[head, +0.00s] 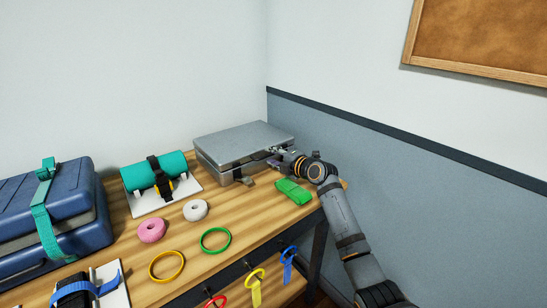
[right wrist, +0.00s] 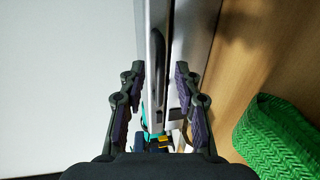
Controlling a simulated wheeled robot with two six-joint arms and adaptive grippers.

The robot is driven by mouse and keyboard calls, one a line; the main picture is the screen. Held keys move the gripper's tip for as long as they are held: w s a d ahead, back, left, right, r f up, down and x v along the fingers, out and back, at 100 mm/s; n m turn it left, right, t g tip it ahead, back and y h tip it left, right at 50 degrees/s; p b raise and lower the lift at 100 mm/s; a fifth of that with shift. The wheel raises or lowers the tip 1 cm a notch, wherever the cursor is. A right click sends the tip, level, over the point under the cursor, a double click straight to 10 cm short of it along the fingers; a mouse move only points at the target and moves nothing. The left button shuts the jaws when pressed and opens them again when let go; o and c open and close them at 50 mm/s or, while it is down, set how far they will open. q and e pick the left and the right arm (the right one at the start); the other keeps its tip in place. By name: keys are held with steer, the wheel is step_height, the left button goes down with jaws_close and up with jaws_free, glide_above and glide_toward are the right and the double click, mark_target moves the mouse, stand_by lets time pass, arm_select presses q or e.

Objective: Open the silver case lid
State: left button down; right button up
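The silver case (head: 240,140) lies flat at the back right of the wooden table, with its lid (head: 243,137) down over the base. My right gripper (head: 274,157) is at the case's right front corner. In the right wrist view, my right gripper (right wrist: 158,82) is open, with its two fingers apart on either side of the case front (right wrist: 185,62). A dark handle (right wrist: 158,65) runs along the case between the fingers. Whether a finger touches the case I cannot tell. My left gripper is not in view.
A green folded strap (head: 293,191) lies just in front of my right gripper. A teal roll on a white stand (head: 158,180), white and pink tape rolls, rings and a blue case (head: 60,205) fill the left. The wall is close behind and right.

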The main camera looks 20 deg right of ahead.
jaws_close()
stand_by(0.3)
